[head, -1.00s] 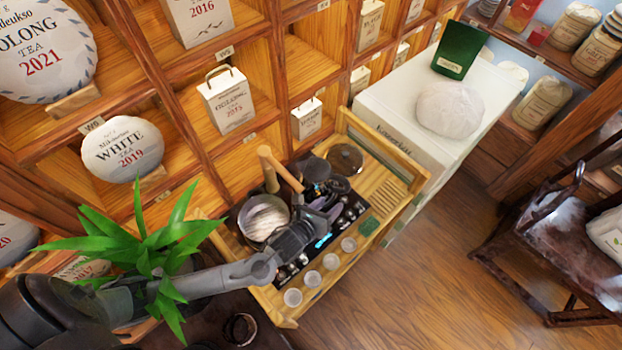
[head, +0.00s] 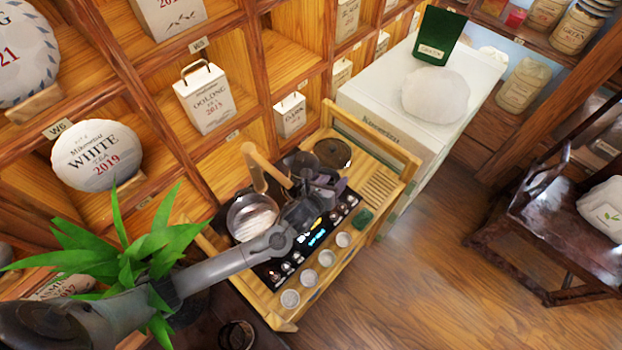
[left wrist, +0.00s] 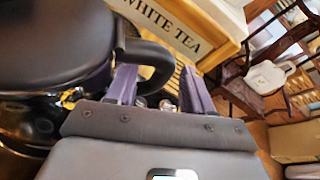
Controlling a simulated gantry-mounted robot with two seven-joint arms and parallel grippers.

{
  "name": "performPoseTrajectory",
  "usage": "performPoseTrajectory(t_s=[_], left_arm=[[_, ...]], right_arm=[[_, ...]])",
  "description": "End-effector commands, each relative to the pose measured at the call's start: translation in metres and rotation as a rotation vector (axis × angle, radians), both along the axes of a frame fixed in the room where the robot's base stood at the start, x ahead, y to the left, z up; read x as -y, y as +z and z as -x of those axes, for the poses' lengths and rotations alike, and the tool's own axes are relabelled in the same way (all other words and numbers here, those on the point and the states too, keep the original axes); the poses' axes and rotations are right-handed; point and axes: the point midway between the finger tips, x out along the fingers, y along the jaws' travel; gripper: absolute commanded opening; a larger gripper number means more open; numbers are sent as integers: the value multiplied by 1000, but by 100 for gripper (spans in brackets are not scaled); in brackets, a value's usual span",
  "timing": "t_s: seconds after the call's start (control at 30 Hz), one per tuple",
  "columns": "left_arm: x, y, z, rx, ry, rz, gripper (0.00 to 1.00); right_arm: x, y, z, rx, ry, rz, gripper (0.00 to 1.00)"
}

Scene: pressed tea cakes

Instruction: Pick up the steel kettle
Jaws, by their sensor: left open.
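A kettle with a black lid (head: 300,160) stands on the wooden tea stand, partly hidden behind my left gripper. In the left wrist view its wide black lid (left wrist: 50,40) and looped black handle (left wrist: 152,60) fill the left and middle, above a dark glossy body. My left gripper (head: 326,186) is open. In the left wrist view its purple fingers (left wrist: 158,82) stand apart, with the handle's loop at the gap between them; I cannot tell whether they touch it. My right gripper is not in view.
A silvery pot (head: 252,218) with a wooden handle (head: 256,165) sits close to the left. Several small cups (head: 326,257) line the stand's (head: 280,322) front edge. A potted plant (head: 115,255) stands near my left arm. A white chest (head: 385,100) is at the right; open floor lies in front.

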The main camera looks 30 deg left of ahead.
Motion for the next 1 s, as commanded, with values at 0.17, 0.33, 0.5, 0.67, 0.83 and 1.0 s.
performPoseTrajectory(t_s=[0.17,0.33,0.5,0.67,0.83,1.0], left_arm=[[0,-1,-2,0,-1,1,52],[0,0,-2,0,-1,1,41],[0,0,-2,0,-1,1,15],[0,0,-2,1,1,1,0],[0,0,-2,1,0,0,0],[0,0,-2,2,0,0,0]], right_arm=[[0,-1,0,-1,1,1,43],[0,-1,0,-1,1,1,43],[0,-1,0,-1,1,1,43],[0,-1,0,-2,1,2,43],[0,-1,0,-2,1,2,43],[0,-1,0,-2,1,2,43]])
